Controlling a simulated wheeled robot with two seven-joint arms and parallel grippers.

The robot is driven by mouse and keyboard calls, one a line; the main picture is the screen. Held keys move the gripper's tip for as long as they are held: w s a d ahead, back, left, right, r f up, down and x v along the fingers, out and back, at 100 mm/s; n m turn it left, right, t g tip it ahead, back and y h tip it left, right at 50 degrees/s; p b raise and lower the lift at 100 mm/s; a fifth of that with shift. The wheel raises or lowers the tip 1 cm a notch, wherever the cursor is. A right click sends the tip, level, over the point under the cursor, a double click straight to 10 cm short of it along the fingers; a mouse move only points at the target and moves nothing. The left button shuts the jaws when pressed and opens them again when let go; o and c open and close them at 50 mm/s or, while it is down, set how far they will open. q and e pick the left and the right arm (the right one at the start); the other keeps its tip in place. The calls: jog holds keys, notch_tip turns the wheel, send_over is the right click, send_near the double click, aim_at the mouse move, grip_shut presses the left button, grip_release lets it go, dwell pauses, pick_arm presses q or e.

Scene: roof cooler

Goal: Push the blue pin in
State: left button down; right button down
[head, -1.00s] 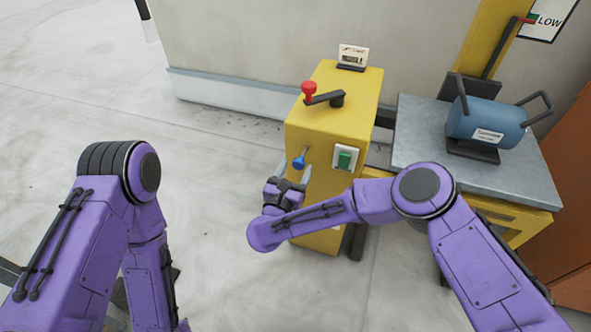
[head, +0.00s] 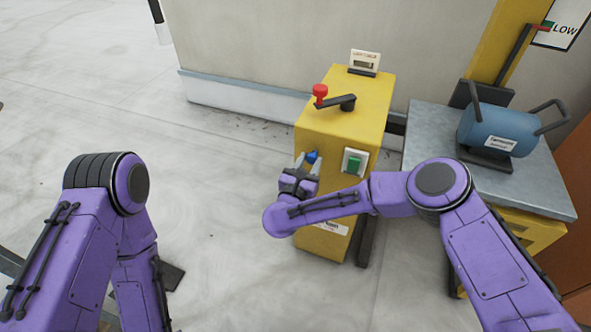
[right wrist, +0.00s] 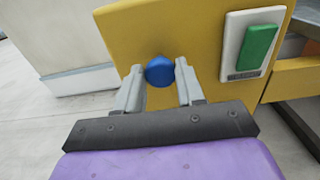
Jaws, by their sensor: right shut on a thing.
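The blue pin (head: 312,156) is on the front face of the yellow cabinet (head: 337,112), left of the green button. In the right wrist view its round blue head (right wrist: 159,71) sits between the grey fingertips. My right gripper (head: 309,163) is shut on the pin's head, with one finger on each side. The pin's shaft is hidden behind its head in the wrist view. My left arm is at the left of the head view, but its gripper is not visible.
A green button (head: 354,163) in a white plate is close to the right of the pin. A crank with a red knob (head: 320,92) is on the cabinet top.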

jog(key=shift+w+d+r, duration=0.1)
jog(key=c, duration=0.8)
grip_release()
jog(key=shift+o, duration=0.4)
jog(key=shift+w, duration=0.1)
jog(key=v, duration=1)
jog(key=shift+s, duration=0.3)
